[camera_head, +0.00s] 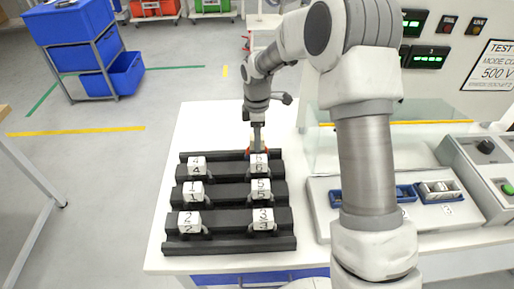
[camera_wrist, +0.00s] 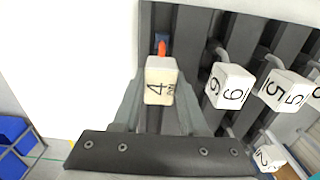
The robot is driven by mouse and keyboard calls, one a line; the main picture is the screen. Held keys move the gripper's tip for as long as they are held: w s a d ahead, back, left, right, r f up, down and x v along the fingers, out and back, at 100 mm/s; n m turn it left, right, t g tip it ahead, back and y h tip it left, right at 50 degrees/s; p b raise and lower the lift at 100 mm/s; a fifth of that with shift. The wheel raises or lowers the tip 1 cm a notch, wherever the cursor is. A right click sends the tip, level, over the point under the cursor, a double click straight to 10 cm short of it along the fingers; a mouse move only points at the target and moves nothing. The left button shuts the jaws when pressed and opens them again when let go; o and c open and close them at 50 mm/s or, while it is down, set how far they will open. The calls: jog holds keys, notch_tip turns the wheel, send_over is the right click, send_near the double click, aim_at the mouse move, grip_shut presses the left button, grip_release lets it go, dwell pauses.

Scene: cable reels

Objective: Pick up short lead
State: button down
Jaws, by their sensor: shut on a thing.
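In the head view, my gripper (camera_head: 257,142) points down at the back right of the dark rack (camera_head: 225,246), just behind the tag marked 6 (camera_head: 259,164). A little orange-red shows there (camera_head: 267,152). My gripper is shut on the block. Most of the lead is hidden, and I cannot tell whether it is clear of the rack.
Other numbered white tags stand on the rack, including a separate 4 (camera_head: 196,164). The white table (camera_head: 212,122) is clear behind the rack. A test station with a grey box (camera_head: 480,170) and blue trays (camera_head: 405,193) stands to the right. Blue bins (camera_head: 75,22) stand on the floor at left.

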notch_tip(320, 180, up, 12)
jog(key=p, duration=0.2)
jog(key=shift+r, duration=0.2)
dwell(0.3)
